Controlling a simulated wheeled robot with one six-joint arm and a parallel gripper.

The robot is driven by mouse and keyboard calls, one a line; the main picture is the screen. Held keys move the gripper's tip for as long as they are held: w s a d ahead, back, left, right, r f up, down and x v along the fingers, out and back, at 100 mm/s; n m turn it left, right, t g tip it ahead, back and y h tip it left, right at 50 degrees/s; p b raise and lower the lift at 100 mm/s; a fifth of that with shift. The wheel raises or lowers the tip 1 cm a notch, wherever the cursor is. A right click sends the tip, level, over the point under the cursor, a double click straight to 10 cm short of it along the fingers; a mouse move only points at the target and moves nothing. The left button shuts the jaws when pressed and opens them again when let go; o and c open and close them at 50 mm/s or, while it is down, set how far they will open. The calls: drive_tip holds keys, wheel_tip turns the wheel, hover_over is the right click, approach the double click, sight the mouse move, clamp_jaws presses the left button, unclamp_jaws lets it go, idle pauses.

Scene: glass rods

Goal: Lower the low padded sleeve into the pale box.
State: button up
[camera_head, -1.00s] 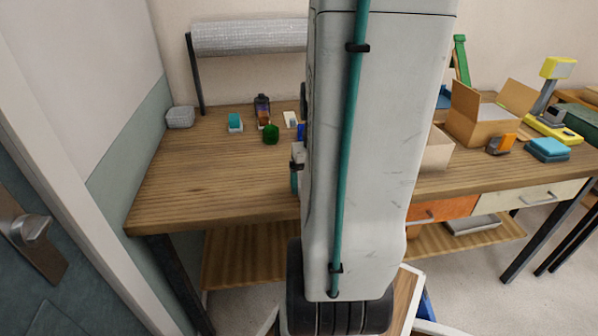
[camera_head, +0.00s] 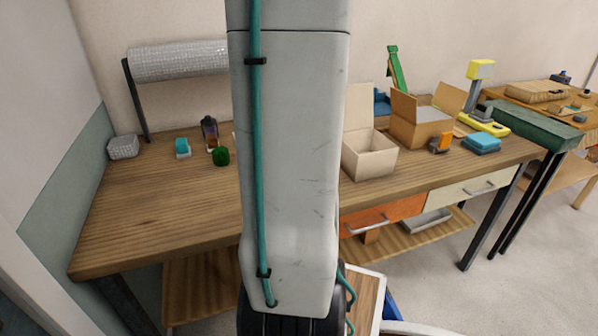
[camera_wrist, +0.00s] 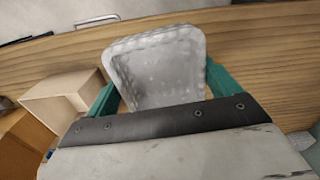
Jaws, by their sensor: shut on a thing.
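My gripper (camera_wrist: 163,90) shows in the wrist view, its two green fingers shut on the low padded sleeve (camera_wrist: 160,58). The sleeve is a whitish-grey, dimpled, rounded-square thing held between the fingers, above the wooden table. The pale box (camera_head: 370,163) stands on the table just right of my arm in the head view, open at the top with a raised flap at its back. In the wrist view the pale box (camera_wrist: 62,98) is left of the gripper, apart from the sleeve. My arm hides the gripper and the sleeve in the head view.
A brown open carton (camera_head: 420,125) stands right of the pale box, with an orange-and-black item (camera_head: 439,143) and blue stack (camera_head: 481,143) near it. A grey dimpled block (camera_head: 123,147) and small items are at the left. The table's left front is clear.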

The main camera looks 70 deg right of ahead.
drive_tip(key=s+d+r, duration=0.1)
drive_tip(key=s+d, duration=0.4)
drive_tip(key=d, duration=0.7)
drive_tip(key=s+d+r, duration=0.2)
drive_tip(key=s+d, duration=0.3)
drive_tip(key=d, duration=0.6)
drive_tip(key=shift+s+d, duration=0.25)
drive_tip(key=shift+d, duration=0.1)
drive_tip(key=shift+f, duration=0.15)
drive_tip(key=shift+f, duration=4.55)
drive_tip(key=shift+f, duration=2.45)
